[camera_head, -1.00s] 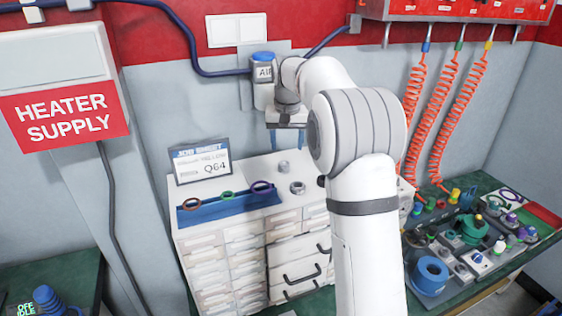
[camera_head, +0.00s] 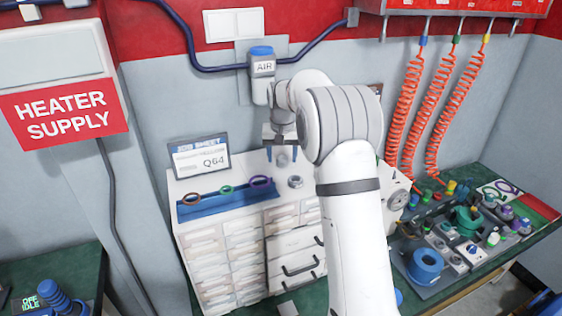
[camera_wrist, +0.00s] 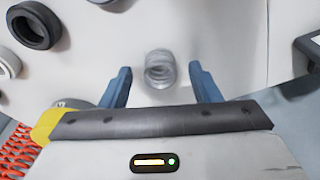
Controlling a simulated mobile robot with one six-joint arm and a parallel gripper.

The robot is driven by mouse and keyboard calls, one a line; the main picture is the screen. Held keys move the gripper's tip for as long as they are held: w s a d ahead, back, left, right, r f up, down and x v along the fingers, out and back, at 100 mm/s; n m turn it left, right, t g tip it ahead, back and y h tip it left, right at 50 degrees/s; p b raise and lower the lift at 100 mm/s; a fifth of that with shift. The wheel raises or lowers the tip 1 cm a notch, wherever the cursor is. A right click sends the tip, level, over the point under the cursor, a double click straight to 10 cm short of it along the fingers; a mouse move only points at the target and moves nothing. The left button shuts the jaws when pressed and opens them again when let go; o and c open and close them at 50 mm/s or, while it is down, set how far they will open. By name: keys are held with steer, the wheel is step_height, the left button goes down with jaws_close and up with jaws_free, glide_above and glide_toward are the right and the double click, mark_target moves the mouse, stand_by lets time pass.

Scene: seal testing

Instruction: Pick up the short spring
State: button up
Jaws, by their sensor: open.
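The short spring (camera_wrist: 160,70) is a small grey metal coil standing on the white cabinet top, in the middle of the wrist view. In the head view it is a small grey shape (camera_head: 283,160), partly hidden by my fingers. My gripper (camera_head: 282,152) is over the cabinet top and points down. Its two blue fingers are open, one on each side of the spring in the wrist view (camera_wrist: 160,82), with visible gaps between them and the coil. Whether the fingertips are level with the coil or above it, I cannot tell.
A metal ring (camera_head: 295,182) lies close to the spring. A blue tray (camera_head: 205,209) with coloured rings and the job sheet stand (camera_head: 199,158) are to the left. The AIR unit (camera_head: 262,67) is on the wall behind. A dark ring (camera_wrist: 33,25) shows in the wrist view.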

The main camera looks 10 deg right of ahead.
steer(key=c, duration=1.1)
